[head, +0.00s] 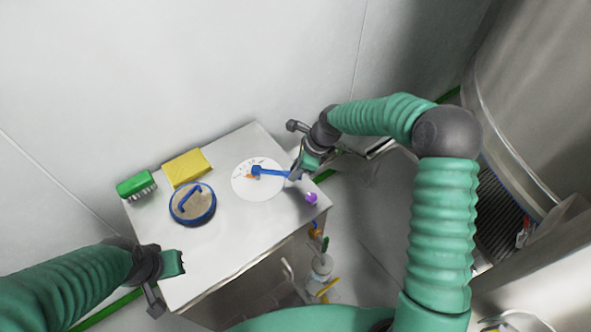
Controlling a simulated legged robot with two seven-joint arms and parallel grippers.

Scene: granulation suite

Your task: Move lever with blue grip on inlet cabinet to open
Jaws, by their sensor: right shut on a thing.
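The lever with the blue grip (271,173) sits on a round white dial plate (244,184) on top of the inlet cabinet (235,241). The lever points right from its pivot at the dial's centre. My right gripper (295,174) is at the lever's outer end and shut on it; the fingers hide that end. My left gripper (176,263) is over the cabinet's left front edge, away from the lever. Its fingers are seen too edge-on to tell whether they are open. The dial's small markings are too small to read.
A round blue-rimmed lid with a handle (192,215), a yellow block (187,167) and a green brush (136,186) are on the cabinet's left part. A purple knob (311,198) is close to my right gripper. A steel vessel (530,95) stands at right.

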